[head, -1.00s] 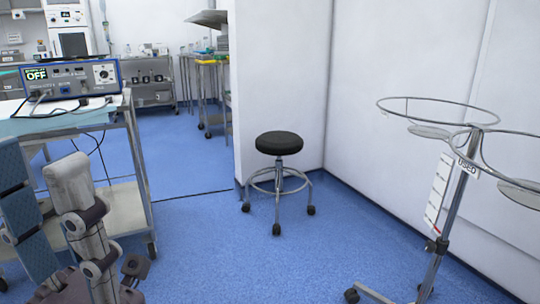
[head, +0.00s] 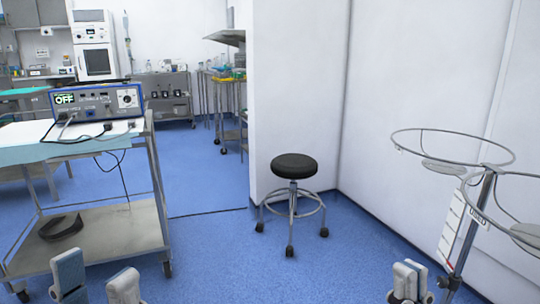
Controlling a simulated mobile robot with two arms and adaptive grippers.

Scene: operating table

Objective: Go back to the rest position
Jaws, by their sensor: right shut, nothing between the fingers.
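My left gripper (head: 97,284) shows at the bottom left edge, with its two fingertips apart and nothing between them. It is in front of the lower shelf of the cart in the picture. My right gripper (head: 408,282) shows at the bottom right, its fingertips together and empty. It is left of the ring stand's pole. The rest of both grippers and both arms is below the frame.
A cart (head: 150,215) at the left carries a blue electrosurgical unit (head: 97,103) reading OFF. A black stool (head: 294,167) stands by the wall corner. A double-ring stand (head: 474,228) is at the right. Blue floor (head: 215,265) is clear in the middle.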

